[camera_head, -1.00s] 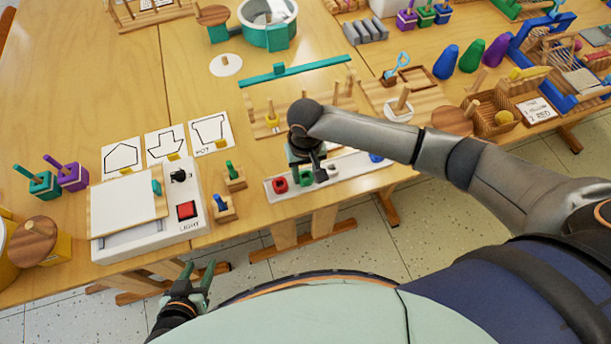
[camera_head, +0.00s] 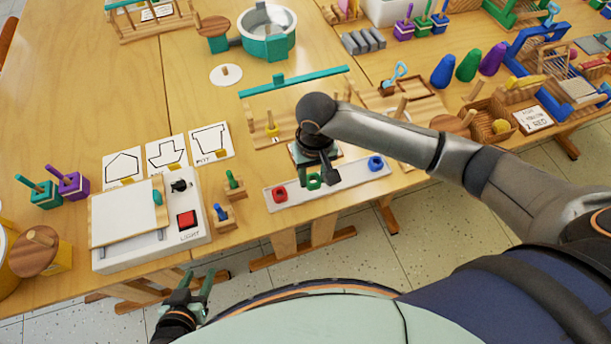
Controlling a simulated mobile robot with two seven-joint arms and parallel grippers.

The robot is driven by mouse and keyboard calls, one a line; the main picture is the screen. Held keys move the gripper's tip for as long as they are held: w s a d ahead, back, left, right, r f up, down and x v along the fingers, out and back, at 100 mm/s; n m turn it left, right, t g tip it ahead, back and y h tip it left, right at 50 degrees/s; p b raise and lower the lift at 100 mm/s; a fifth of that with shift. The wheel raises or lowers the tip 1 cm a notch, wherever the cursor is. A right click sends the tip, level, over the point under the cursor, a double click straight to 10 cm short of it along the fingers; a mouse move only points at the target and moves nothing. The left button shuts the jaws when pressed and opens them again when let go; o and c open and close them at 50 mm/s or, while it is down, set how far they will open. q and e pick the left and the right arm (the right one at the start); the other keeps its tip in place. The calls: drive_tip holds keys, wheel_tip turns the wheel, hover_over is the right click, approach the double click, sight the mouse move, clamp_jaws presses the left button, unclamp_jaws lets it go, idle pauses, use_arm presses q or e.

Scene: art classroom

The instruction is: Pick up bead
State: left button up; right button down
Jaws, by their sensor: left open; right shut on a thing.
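Three beads show at a pale narrow tray (camera_head: 352,176) near the table's front edge. The red bead (camera_head: 279,194) sits at its left end and the blue bead (camera_head: 375,163) at its right end. The green bead (camera_head: 314,182) is between them, at the fingers of my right gripper (camera_head: 319,176). My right gripper points down and is shut on the green bead, partly hiding it. Whether that bead touches the tray or is just above it I cannot tell. My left gripper (camera_head: 192,286) is open and empty, low in front of the table, away from the beads.
A white light box (camera_head: 150,236) with a red button stands left of the tray, with two small pegged wooden blocks (camera_head: 234,182) between. A wooden frame with a teal bar (camera_head: 295,80) stands behind. Blue, green and purple cones (camera_head: 467,66) are at the back right.

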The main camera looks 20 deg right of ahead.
drive_tip(key=s+d+r+p, duration=0.1)
drive_tip(key=s+d+r, duration=0.5)
drive_tip(key=s, duration=0.3)
drive_tip(key=shift+s+d+r, duration=0.3)
drive_tip(key=shift+s+r, duration=0.05)
drive_tip(key=shift+r, duration=0.2)
